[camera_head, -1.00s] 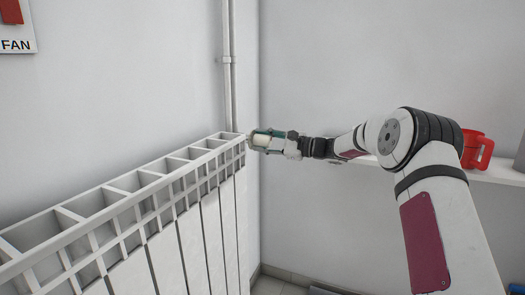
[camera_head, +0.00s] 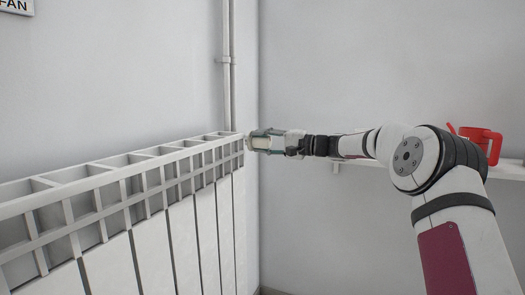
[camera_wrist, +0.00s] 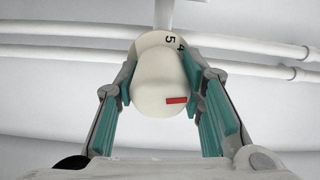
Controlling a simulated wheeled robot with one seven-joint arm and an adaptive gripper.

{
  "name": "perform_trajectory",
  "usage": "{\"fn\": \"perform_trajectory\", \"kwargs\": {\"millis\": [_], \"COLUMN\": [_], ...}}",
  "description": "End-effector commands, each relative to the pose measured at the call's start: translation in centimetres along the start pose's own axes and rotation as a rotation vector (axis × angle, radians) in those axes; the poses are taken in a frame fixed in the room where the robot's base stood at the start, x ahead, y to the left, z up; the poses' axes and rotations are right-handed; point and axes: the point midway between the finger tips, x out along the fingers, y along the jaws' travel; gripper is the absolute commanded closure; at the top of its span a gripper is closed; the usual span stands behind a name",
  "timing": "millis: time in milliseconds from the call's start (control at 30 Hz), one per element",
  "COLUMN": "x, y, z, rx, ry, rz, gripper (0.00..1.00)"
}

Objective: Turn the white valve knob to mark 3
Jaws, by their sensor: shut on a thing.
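The white valve knob (camera_wrist: 153,82) fills the middle of the wrist view. It has a red mark (camera_wrist: 176,100) on its face, right of centre. The pale collar (camera_wrist: 155,41) behind it shows the numbers 5 and 4; the other numbers are not visible. My gripper (camera_wrist: 160,76) has its teal fingers on both sides of the knob and is shut on it. In the head view my gripper (camera_head: 263,142) is at the far end of the radiator, with the knob (camera_head: 260,143) partly hidden between the fingers.
A white radiator (camera_head: 190,161) runs along the left wall, close to the knob. A vertical pipe (camera_head: 229,75) rises behind its far end. A shelf (camera_head: 507,172) at the right holds a red container (camera_head: 482,144). White pipes (camera_wrist: 65,52) cross behind the knob.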

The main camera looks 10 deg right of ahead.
Motion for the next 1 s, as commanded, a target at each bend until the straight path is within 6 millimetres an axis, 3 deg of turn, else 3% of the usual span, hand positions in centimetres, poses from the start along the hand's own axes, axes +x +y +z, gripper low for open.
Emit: {"fn": "perform_trajectory", "kwargs": {"millis": [700,733,800,1000], "x": [0.02,0.02,0.02,0.01], "y": [0.17,0.18,0.16,0.09], "z": [0.10,0.10,0.09,0.05], "rx": [-0.070,-0.070,-0.070,-0.070], "ry": [-0.004,-0.004,-0.004,-0.002], "rz": [0.003,0.003,0.003,0.002], "gripper": [0.92,0.57,0.44,0.44]}}
